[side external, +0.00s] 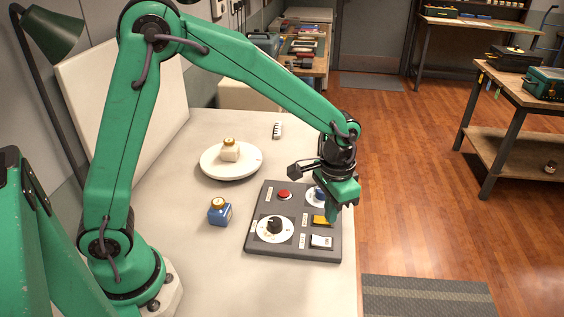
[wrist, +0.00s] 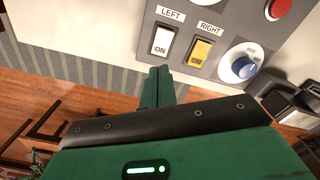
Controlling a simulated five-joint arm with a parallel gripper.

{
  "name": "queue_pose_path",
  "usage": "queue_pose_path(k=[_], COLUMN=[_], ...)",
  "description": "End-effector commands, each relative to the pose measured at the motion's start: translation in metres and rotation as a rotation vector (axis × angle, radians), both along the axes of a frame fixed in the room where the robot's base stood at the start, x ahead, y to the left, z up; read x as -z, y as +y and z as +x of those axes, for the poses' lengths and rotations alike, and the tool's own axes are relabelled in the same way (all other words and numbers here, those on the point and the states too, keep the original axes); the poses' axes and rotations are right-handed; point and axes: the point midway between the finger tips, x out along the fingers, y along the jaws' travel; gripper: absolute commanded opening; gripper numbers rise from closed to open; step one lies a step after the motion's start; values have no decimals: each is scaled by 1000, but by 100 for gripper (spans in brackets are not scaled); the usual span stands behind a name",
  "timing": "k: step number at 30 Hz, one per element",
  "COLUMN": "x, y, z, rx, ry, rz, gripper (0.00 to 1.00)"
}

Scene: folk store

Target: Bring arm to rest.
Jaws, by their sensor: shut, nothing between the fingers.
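My green arm reaches over the white table from the left in the side external view. My gripper (side external: 331,212) is shut and empty, pointing down over the right side of a dark control panel (side external: 262,204). In the wrist view my gripper (wrist: 159,72) shows its closed fingertips close below the white switch marked LEFT (wrist: 162,40) and the yellow switch marked RIGHT (wrist: 200,52). I cannot tell whether the fingers touch the panel. A blue knob (wrist: 243,67) sits on a white dial right of the switches.
The panel also has a red button (side external: 284,195) and a black knob (side external: 274,225) on a white dial. A blue jar (side external: 219,212) stands left of the panel. A cream jar (side external: 230,150) stands on a round white plate (side external: 212,168). The table's front left is bare.

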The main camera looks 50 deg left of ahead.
Motion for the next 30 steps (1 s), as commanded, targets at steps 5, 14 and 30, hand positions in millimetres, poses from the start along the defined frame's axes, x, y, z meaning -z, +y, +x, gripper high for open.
queue_pose_path(k=[5, 14, 30], x=[0, -23, -105], y=[0, 13, 70], z=[0, -8, -65], rx=[-1, -21, -114], ry=[-1, -38, -210], rz=[0, -11, -49], gripper=[0, 0, 0])
